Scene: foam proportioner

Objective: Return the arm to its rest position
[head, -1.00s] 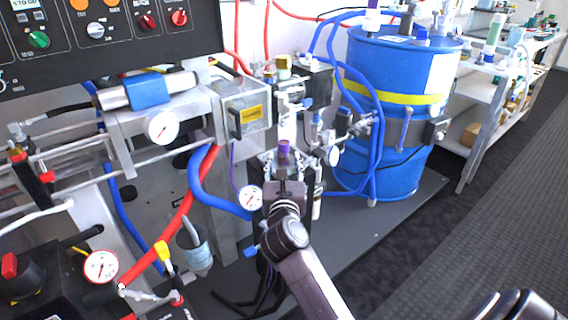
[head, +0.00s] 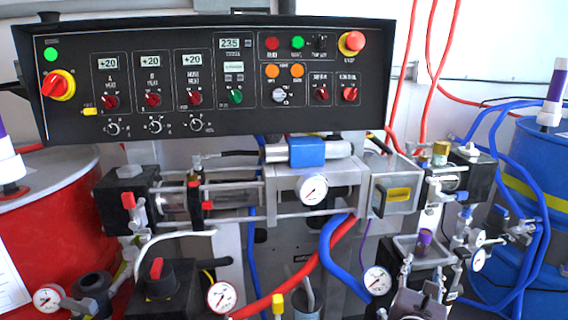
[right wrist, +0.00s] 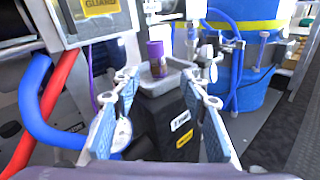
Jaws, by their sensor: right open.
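My right gripper (head: 426,268) is at the lower right of the head view, in front of the black pump block. In the right wrist view its two blue-padded fingers (right wrist: 165,95) are spread apart with nothing gripped. A small purple-capped bottle (right wrist: 156,58) stands beyond the fingertips in a grey holder (right wrist: 160,84) on top of a black box (right wrist: 172,125) with labels. The purple cap also shows in the head view (head: 425,238). Most of my right arm is below the head view's frame. My left gripper is not in view.
A black control panel (head: 215,75) spans the top. Gauges, metal rods and blue and red hoses (head: 343,262) crowd close to the gripper's left. A red drum (head: 50,210) stands left, a blue drum (head: 548,170) right. Dark floor is open at the right wrist view's right.

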